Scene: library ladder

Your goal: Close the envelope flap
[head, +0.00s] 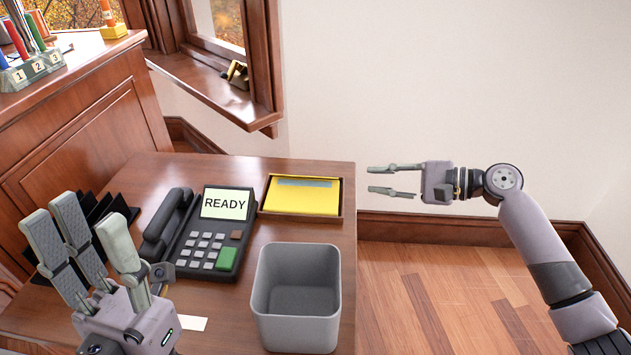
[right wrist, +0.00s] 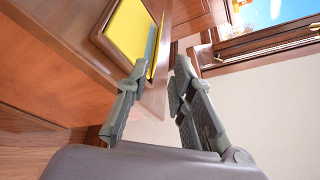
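A yellow envelope (head: 302,200) lies in a shallow brown tray (head: 268,211) at the desk's far right corner. A grey strip (head: 305,182) runs along its far edge. In the right wrist view the envelope (right wrist: 129,30) is at upper left, with the strip along its right side; I cannot tell clearly how the flap stands. My right gripper (head: 370,179) is open and empty, right of the tray and apart from it, past the desk edge. Its fingers also show in the right wrist view (right wrist: 161,68). My left gripper (head: 88,222) is open and empty at the desk's left front.
A phone terminal (head: 212,233) reading "READY" stands left of the tray. A grey bin (head: 297,298) stands in front of the tray. A black rack (head: 100,210) is behind my left gripper, and a white card (head: 193,323) lies nearby. The floor right of the desk is clear.

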